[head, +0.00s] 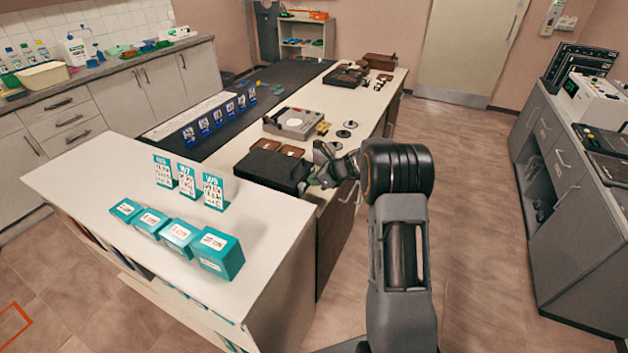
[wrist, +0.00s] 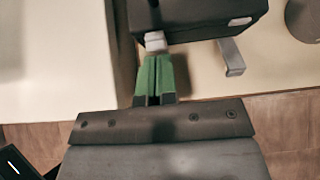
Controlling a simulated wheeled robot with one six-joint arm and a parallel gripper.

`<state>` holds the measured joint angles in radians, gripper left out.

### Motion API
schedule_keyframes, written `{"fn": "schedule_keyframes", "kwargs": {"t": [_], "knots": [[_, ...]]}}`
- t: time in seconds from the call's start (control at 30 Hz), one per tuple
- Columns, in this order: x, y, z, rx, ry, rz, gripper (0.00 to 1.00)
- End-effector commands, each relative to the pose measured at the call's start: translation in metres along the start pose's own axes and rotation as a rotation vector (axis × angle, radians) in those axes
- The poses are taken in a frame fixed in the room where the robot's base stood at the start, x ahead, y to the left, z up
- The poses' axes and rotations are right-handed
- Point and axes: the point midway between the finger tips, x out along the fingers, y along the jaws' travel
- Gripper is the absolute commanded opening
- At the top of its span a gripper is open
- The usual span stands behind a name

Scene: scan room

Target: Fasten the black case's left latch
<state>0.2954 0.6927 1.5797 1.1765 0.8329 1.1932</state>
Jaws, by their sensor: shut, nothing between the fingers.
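The black case (head: 271,169) lies closed on the pale worktop, and its front edge also shows at the top of the wrist view (wrist: 190,22). In the wrist view a silver latch (wrist: 155,42) sits at the left of the case's front, right at my fingertips; they seem to touch it, and its lower part is hidden. A second silver latch (wrist: 231,57) at the right sticks out from the case. My gripper (wrist: 154,62) has green-padded fingers closed together with nothing between them. In the head view my gripper (head: 318,170) is at the case's right side; the latches are too small to make out.
A grey device (head: 298,122) and black discs (head: 346,129) stand behind the case on the worktop. Teal boxes (head: 178,236) and number cards (head: 188,180) stand on the nearer white counter. The floor (head: 470,200) to the right is clear up to the grey cabinets (head: 570,200).

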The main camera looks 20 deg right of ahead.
Motion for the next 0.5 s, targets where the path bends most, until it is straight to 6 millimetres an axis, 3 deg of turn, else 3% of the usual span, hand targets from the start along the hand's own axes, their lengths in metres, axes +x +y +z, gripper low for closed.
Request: {"fn": "schedule_keyframes", "kwargs": {"t": [0.2,0.5], "knots": [[-0.036,-0.001,0.013,-0.007,0.000,0.006,0.00],[-0.069,-0.003,0.018,-0.009,0.000,0.010,0.00]]}}
